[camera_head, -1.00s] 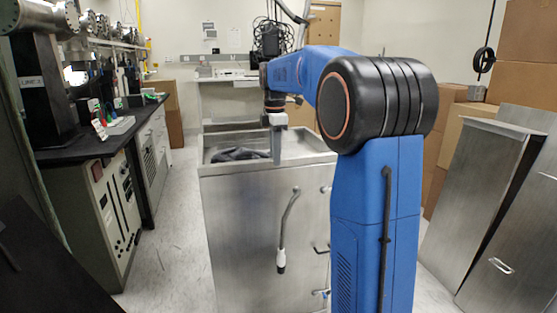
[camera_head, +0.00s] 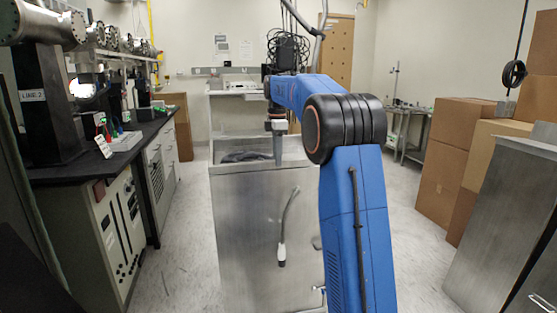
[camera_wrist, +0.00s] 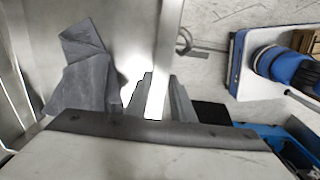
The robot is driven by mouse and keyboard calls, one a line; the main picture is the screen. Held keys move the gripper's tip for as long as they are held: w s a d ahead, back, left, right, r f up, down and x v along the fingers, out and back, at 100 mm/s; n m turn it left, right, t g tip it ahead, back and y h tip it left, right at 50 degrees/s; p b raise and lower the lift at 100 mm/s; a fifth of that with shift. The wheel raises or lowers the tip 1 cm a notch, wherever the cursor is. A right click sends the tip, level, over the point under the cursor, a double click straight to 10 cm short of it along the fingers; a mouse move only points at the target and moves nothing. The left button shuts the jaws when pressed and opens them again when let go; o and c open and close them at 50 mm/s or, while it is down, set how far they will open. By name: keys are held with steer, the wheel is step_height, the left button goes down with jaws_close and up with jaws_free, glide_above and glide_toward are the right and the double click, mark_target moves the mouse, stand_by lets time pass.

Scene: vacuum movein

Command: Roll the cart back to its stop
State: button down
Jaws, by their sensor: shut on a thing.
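The cart (camera_head: 262,230) is a tall stainless steel box with a shallow tray top, standing ahead of me in the head view. A curved hose with a pale nozzle (camera_head: 285,230) hangs on its near face. Dark grey cloth (camera_head: 245,156) lies in the tray; it also shows in the wrist view (camera_wrist: 82,80). My gripper (camera_head: 278,148) points down at the near rim of the tray. In the wrist view my gripper (camera_wrist: 158,95) is shut on the cart's metal rim (camera_wrist: 167,45), one finger on each side.
A black-topped bench (camera_head: 90,160) with instruments runs along the left. A counter (camera_head: 235,105) lies behind the cart. Pale floor (camera_head: 185,225) is open on both sides of the cart.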

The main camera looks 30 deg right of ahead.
steer(key=shift+w+d+r, duration=0.1)
steer(key=shift+w, duration=0.45)
steer(key=c, duration=1.5)
jaws_free()
steer(key=shift+w, duration=0.1)
steer(key=shift+r, duration=8.65)
